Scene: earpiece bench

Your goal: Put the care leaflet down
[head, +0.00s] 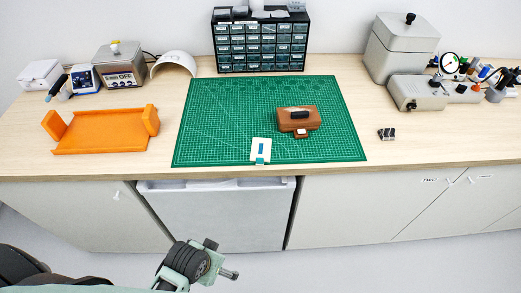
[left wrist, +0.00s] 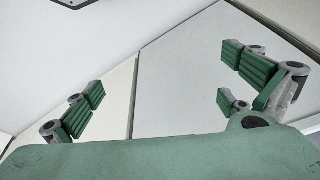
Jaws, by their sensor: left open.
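A small white card with a blue mark (head: 261,147), which looks like the care leaflet, lies on the green cutting mat (head: 210,125) at its front edge. A teal piece shows at its near end. My left gripper (head: 221,260) is low in front of the bench, well below and nearer than the card, not touching it. In the left wrist view its green-padded fingers (left wrist: 165,105) are spread wide with nothing between them. Only pale cabinet fronts show behind them. My right gripper is in neither view.
A brown case (head: 291,125) with a black handle sits on the mat, with a small brown block before it. An orange tray (head: 100,133) stands left. A drawer cabinet (head: 260,45) and grey machines (head: 400,50) line the back. Bench right of the mat is mostly clear.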

